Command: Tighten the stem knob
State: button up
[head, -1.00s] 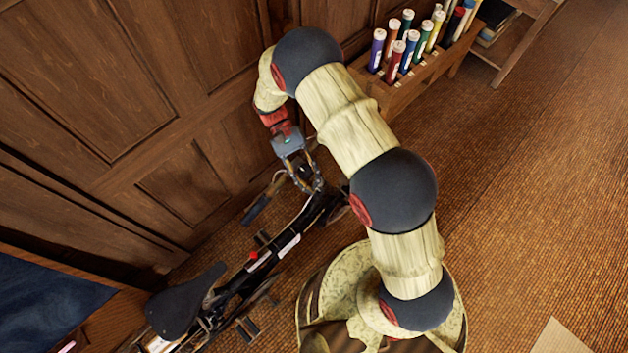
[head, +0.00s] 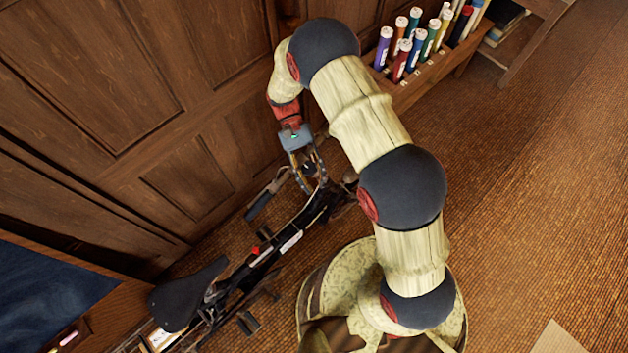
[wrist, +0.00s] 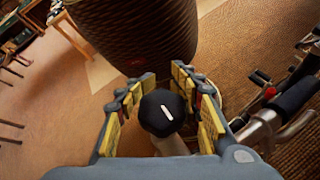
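The stem knob (wrist: 162,113) is a dark, faceted cap with a white bar mark on top, slightly slanted, on a pale stem. It sits between the two yellow-padded fingers of my gripper (wrist: 164,84) in the wrist view. The fingers stand to either side of it, with a narrow gap showing at the right; contact at the left is unclear. In the head view my gripper (head: 312,182) points down at the front end of a black folding bicycle (head: 290,243). The knob is hidden there by the gripper and arm.
A handlebar grip (head: 263,203) lies left of my gripper; bars and levers (wrist: 268,122) stand close at its right in the wrist view. Wooden wall panels (head: 185,185) rise behind. A rack (head: 428,82) of coloured tubes stands at the upper right. The woven floor (head: 530,200) at right is mostly clear.

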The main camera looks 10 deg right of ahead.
aim_at(307, 164)
jog(key=o, duration=0.3)
jog(key=shift+a, duration=0.1)
jog(key=shift+o, duration=0.2)
jog(key=v, duration=1.1)
jog(key=shift+w+r, duration=0.1)
jog(key=shift+w, duration=0.2)
jog(key=shift+w+r, duration=0.1)
jog(key=shift+r, duration=0.1)
